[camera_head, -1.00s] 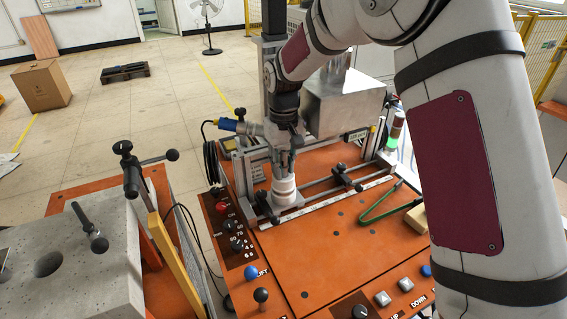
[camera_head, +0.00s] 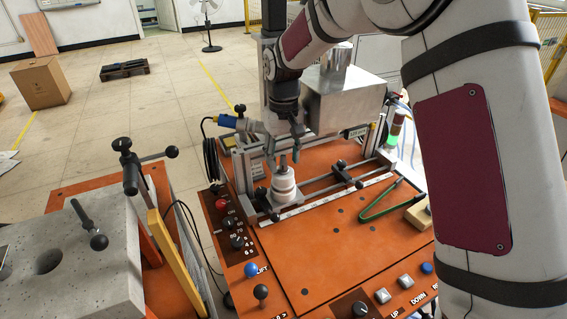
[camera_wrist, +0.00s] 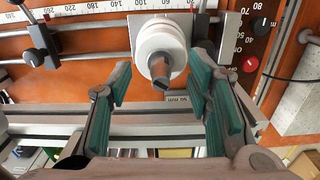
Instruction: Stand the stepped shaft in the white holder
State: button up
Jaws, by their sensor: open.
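The white holder (camera_head: 284,187) is a stepped round piece on the orange machine table. The grey stepped shaft (camera_head: 283,162) stands upright in it, with only its upper end showing; its lower part is hidden. In the wrist view the grey shaft end (camera_wrist: 161,72) points out of the white holder (camera_wrist: 160,36). My gripper (camera_head: 284,145) is just above the shaft. In the wrist view its teal-padded fingers (camera_wrist: 160,86) are spread on either side of the shaft end, with visible gaps and no contact.
A rail with black clamps (camera_head: 345,174) and a ruler strip runs right of the holder. A metal box (camera_head: 343,98) stands behind. A green-handled tool (camera_head: 380,203) lies at the right. Control knobs (camera_head: 236,241) are in front left. The middle of the orange table is clear.

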notch_tip(320, 180, up, 10)
jog(key=shift+f, duration=0.2)
jog(key=shift+s, duration=0.1)
dwell(0.9)
